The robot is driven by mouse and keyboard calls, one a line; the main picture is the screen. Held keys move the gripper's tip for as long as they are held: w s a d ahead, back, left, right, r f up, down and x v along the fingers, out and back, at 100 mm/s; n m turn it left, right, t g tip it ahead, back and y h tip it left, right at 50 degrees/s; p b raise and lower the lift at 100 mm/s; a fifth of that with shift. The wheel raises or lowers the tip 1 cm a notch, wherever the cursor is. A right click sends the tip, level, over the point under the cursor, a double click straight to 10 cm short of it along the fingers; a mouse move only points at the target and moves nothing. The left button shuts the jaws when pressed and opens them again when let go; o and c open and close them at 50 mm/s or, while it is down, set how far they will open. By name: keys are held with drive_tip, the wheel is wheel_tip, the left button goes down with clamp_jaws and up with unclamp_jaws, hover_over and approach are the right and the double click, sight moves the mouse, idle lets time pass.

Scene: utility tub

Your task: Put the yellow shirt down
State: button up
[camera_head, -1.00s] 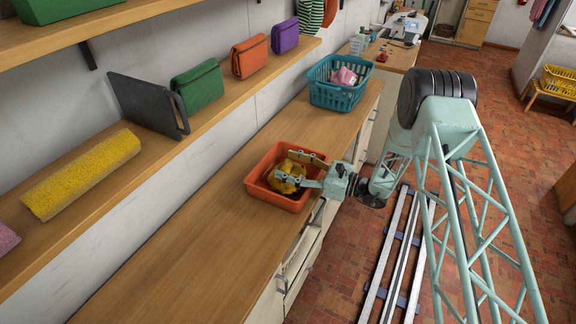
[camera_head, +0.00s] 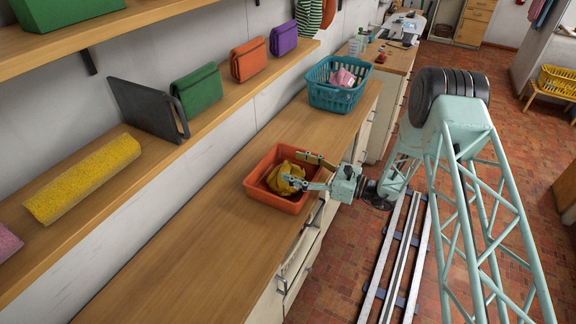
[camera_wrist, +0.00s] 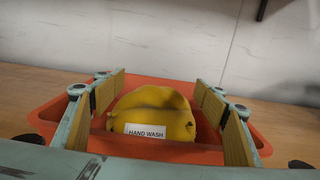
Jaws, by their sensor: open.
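The yellow shirt (camera_head: 284,178) is a crumpled bundle lying in the orange tub (camera_head: 252,184) on the wooden counter. In the wrist view the shirt (camera_wrist: 155,110) shows a white label reading "HAND WASH", and the tub's rim (camera_wrist: 60,100) runs around it. My gripper (camera_head: 303,171) is open at the tub, its fingers spread to either side of the shirt. In the wrist view the gripper (camera_wrist: 160,112) has wood-coloured finger pads, with visible space between each pad and the shirt. The shirt's underside is hidden.
A teal basket (camera_head: 336,98) holding pink and white cloth stands farther along the counter (camera_head: 200,262). A shelf above the counter's wall side carries a yellow roll (camera_head: 82,178), a dark panel (camera_head: 146,112) and several pouches. The counter nearer the camera is clear.

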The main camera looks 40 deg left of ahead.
drive_tip(key=v, duration=0.8)
drive_tip(key=shift+d, duration=0.4)
drive_tip(key=shift+r, duration=0.1)
idle(0.6)
drive_tip(key=s+d+r+n+g+h, duration=0.1)
drive_tip(key=s+d+r+n+h, duration=0.2)
drive_tip(key=d+r, duration=0.55)
drive_tip(key=s+d+r+n+h, duration=0.25)
drive_tip(key=s+d+r, duration=0.25)
drive_tip(key=r, duration=0.7)
drive_tip(key=s+d+r+n+g+h, duration=0.1)
drive_tip(key=s+d+r+n+h, duration=0.2)
drive_tip(key=d+r, duration=0.55)
drive_tip(key=s+d+r+n+t+h, duration=0.2)
drive_tip(key=s+d+r+t+h, duration=0.1)
drive_tip(key=s+d, duration=0.6)
drive_tip(key=s+d+r+n+t+h, duration=0.2)
drive_tip(key=s+d+r, duration=0.4)
drive_tip(key=d, duration=1.1)
drive_tip(key=s+d+r+n+t+h, duration=0.3)
drive_tip(key=s+d+r+t+h, duration=0.1)
drive_tip(key=s+d, duration=0.9)
drive_tip(key=shift+s+r+t, duration=0.2)
drive_tip(key=shift+t, duration=0.2)
